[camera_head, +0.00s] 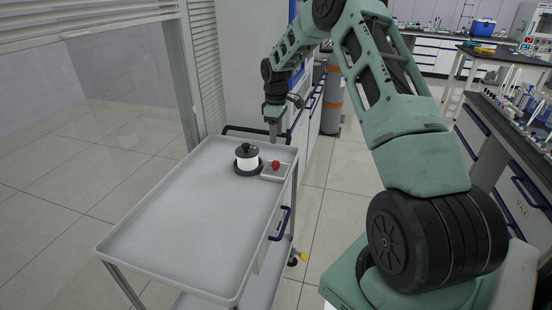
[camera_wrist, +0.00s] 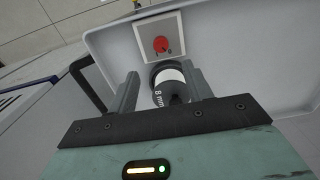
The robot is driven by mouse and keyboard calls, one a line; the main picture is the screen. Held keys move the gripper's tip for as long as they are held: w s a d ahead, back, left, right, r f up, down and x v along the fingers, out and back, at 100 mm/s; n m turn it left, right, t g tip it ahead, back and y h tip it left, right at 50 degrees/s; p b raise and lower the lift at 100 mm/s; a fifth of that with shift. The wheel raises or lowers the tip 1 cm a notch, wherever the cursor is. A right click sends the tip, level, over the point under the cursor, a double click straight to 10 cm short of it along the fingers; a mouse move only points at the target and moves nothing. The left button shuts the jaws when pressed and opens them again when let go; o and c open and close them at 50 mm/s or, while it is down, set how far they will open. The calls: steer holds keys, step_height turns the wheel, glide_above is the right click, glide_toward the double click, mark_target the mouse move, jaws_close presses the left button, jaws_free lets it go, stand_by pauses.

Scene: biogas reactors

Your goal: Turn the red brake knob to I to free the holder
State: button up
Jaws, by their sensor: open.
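The red brake knob (camera_head: 276,164) sits on a small light plate (camera_head: 268,176) at the far right of the cart top. In the wrist view the red knob (camera_wrist: 160,44) shows on its plate, with a small mark and a 0 beside it. The holder (camera_head: 247,158), a white cylinder with a black lid and a dark base, stands left of the plate. In the wrist view the holder (camera_wrist: 168,76) lies partly behind the jaws. My gripper (camera_wrist: 162,85) is open and empty. In the head view my gripper (camera_head: 273,138) points down above the cart's far end, apart from the knob.
The grey cart top (camera_head: 190,220) is otherwise bare, with a raised rim. Lab benches with bottles (camera_head: 520,110) stand at the right.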

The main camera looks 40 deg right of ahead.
mark_target(276, 163)
step_height(276, 163, down, 12)
steer(key=shift+a+r+p, duration=0.1)
steer(key=shift+r+p, duration=0.1)
steer(key=shift+p, duration=0.75)
steer(key=c, duration=1)
steer(key=shift+o, duration=0.2)
steer(key=shift+m, duration=0.4)
steer(key=m+b, duration=0.2)
steer(key=m, duration=0.3)
steer(key=shift+b, duration=0.4)
steer(key=m+b, duration=0.1)
steer(key=m, duration=0.5)
